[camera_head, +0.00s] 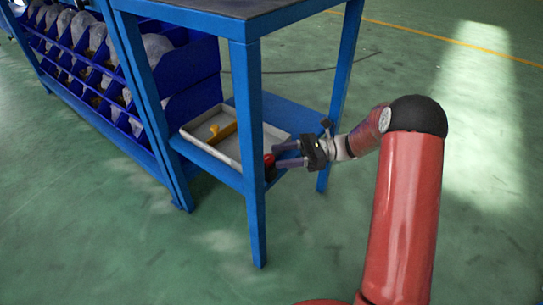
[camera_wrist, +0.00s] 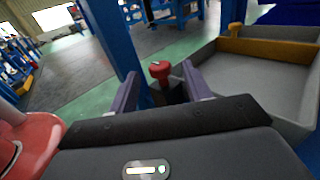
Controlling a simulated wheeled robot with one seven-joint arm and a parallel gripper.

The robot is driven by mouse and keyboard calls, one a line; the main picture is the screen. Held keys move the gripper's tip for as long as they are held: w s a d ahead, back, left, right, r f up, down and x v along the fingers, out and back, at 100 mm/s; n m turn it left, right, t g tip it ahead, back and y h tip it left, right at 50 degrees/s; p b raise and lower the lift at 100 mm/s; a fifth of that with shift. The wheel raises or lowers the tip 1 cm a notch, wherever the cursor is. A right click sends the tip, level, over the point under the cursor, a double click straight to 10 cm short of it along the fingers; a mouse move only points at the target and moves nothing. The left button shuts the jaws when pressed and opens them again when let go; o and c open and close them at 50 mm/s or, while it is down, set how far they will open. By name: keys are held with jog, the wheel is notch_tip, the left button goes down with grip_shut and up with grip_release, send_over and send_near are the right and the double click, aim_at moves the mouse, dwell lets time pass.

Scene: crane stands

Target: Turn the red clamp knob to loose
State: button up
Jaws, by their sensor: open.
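The red clamp knob (camera_wrist: 160,71) stands upright between the two fingers of my gripper (camera_wrist: 160,85) in the wrist view, a little beyond their tips as far as I can tell. A pale mark shows on its top. In the head view the knob (camera_head: 269,162) is a small red spot beside the blue table leg, at the lower shelf's edge. My gripper (camera_head: 276,156) reaches it from the right, its fingers open with one on each side. Whether a finger touches the knob cannot be told. The dark base under the knob is partly hidden.
A grey tray (camera_head: 188,132) with a yellow piece (camera_head: 214,131) lies on the blue lower shelf (camera_head: 262,104), close to my gripper. A blue table leg (camera_head: 254,215) stands just left of the fingers. Blue bins (camera_head: 190,75) fill the left. Green floor is clear at right.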

jog(key=shift+w+d, duration=0.15)
jog(key=shift+d, duration=0.75)
jog(key=shift+w+d, duration=0.1)
jog(key=shift+d, duration=0.8)
jog(key=s+a+r+n+h+p, duration=0.25)
jog(key=s+r+n+h, duration=0.45)
jog(key=s+r+h, duration=0.4)
jog(key=s+d+r+n+t+h+p, duration=0.1)
jog(key=s+d+r+n+t+h, duration=0.2)
jog(key=s, duration=0.5)
jog(key=s+d+r+n+t+h+p, duration=0.2)
jog(key=s+d+n+t, duration=0.3)
jog(key=s, duration=0.4)
jog(key=shift+d+r+n+t+h, duration=0.45)
jog(key=shift+d+r+h, duration=0.4)
jog(key=shift+d, duration=0.35)
